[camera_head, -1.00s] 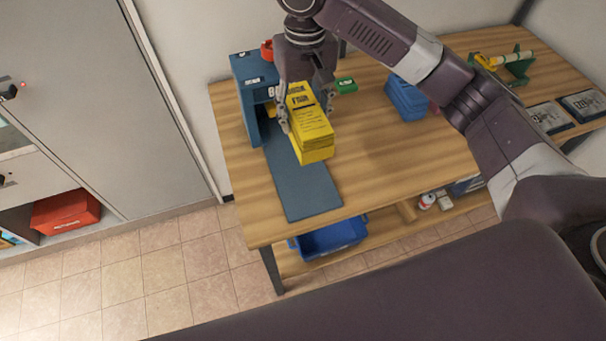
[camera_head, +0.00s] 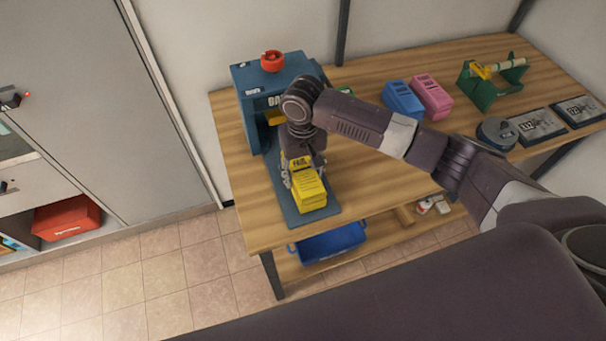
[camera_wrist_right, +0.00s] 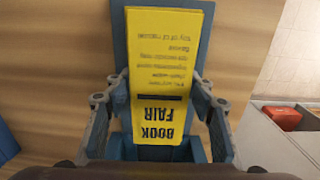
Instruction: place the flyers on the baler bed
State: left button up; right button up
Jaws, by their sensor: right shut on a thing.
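The flyers (camera_head: 308,192) are a yellow stack, which also shows in the right wrist view (camera_wrist_right: 168,60) with "BOOK FAIR" printed on top. My right gripper (camera_head: 304,180) is shut on the stack, with a finger along each side. The stack is over the front part of the blue baler bed (camera_head: 296,218); I cannot tell whether it touches the bed. The bed runs out from the blue baler (camera_head: 262,75), which has a red knob on top. My arm hides part of the bed. My left gripper does not show.
The wooden table (camera_head: 400,165) also holds a blue stack (camera_head: 403,100), a pink stack (camera_head: 432,96), a green dispenser (camera_head: 492,85) and dark labelled trays (camera_head: 541,124). A blue bin (camera_head: 330,243) is on the shelf below. A grey cabinet stands at the left.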

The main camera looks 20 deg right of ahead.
jog(key=shift+f, duration=0.7)
jog(key=shift+f, duration=0.1)
jog(key=o, duration=1.5)
jog(key=shift+o, duration=0.2)
notch_tip(320, 180, up, 11)
jog(key=b, duration=0.3)
jog(key=shift+r, duration=0.65)
